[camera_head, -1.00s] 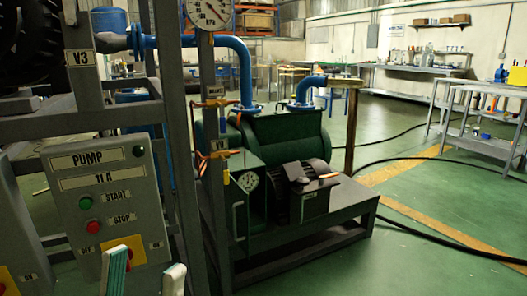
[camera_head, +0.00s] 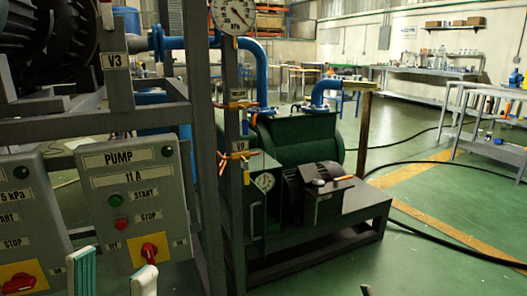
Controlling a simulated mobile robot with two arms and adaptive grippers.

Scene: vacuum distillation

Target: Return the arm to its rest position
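My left gripper (camera_head: 114,277) shows at the bottom left edge of the head view. Its two pale fingertips, one with a teal ribbed pad, stand apart with nothing seen between them. The rest of the gripper and its arm are below the frame. It is in front of the grey PUMP 11 A panel (camera_head: 135,226), overlapping its lower edge in the picture. The panel has a green START button, a red STOP button and a red knob on a yellow plate (camera_head: 150,250). Contact with the panel cannot be told.
Another control panel (camera_head: 28,225) is at the far left. A grey metal frame (camera_head: 207,150) with valves and a gauge (camera_head: 235,15) stands right of the PUMP panel. Behind it is a green pump (camera_head: 300,140) on a low bench. Open green floor (camera_head: 420,215) with black cables lies to the right.

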